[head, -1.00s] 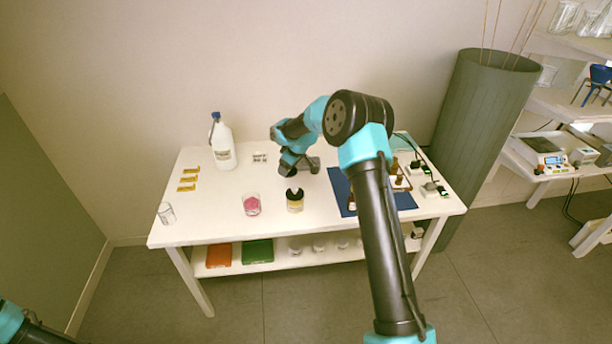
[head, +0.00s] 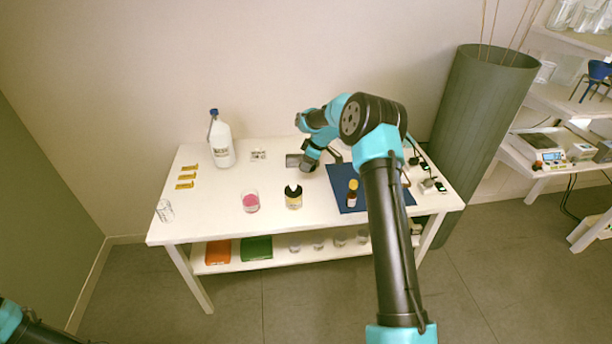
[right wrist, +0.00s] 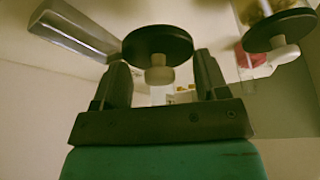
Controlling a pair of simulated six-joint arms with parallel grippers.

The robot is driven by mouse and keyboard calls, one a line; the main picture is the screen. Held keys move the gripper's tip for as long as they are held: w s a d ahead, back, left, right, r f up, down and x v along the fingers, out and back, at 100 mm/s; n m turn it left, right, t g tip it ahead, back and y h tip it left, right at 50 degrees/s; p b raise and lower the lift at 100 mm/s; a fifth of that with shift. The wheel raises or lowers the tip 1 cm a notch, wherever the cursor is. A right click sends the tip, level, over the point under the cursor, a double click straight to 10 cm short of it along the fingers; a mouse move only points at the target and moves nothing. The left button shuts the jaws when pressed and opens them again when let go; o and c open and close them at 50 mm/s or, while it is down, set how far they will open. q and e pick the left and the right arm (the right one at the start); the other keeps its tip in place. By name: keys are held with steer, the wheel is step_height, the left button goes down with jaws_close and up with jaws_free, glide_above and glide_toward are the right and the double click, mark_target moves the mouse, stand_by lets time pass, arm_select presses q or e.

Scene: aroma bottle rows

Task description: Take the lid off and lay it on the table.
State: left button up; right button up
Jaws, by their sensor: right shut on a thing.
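A round black lid (right wrist: 158,44) with a white knob (right wrist: 158,76) sits between the fingers of my right gripper (right wrist: 160,62) in the right wrist view. My right gripper (head: 303,163) is shut on it, low at the back middle of the table. The lid is not clear in the head view. A squat jar (head: 293,201) with amber contents stands in front of the gripper, with a black lid and white knob; it also appears at the upper right of the right wrist view (right wrist: 255,10). My left gripper is out of view.
A glass of pink material (head: 250,203) stands left of the jar. A brown bottle (head: 351,197) stands on a blue mat (head: 342,180) at right. A white jug (head: 221,150) stands back left. The white table (head: 215,205) has free room at left and front.

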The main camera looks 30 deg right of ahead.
mark_target(315, 167)
step_height(315, 167, down, 5)
steer(key=shift+f, duration=0.15)
steer(key=shift+f, duration=1.9)
steer(key=shift+f, duration=0.1)
steer(key=o, duration=1)
steer(key=v, duration=1.2)
